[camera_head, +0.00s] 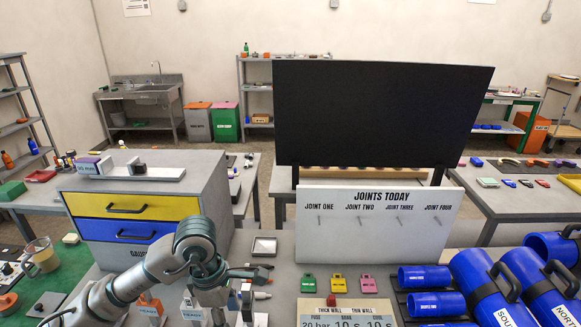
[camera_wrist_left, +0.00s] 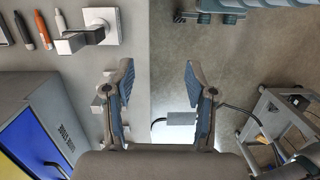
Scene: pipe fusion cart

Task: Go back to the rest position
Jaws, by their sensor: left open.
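My left arm comes in from the lower left of the head view and bends in front of the drawer cabinet. My left gripper (camera_head: 245,274) is small and partly hidden by its own wrist there, low over the bench. In the left wrist view the left gripper (camera_wrist_left: 157,85) is open, its two blue-padded fingers wide apart with nothing between them. It hangs above the bench edge, with floor below its right finger. My right gripper is in neither view.
The drawer cabinet (camera_head: 150,205), with yellow and blue drawers, stands close behind my left arm. The joints board (camera_head: 378,222) stands right of it. Several colored tags (camera_head: 338,284) lie before the board. Blue pipe pieces (camera_head: 490,290) fill the right. A metal block (camera_wrist_left: 100,27) lies near the gripper.

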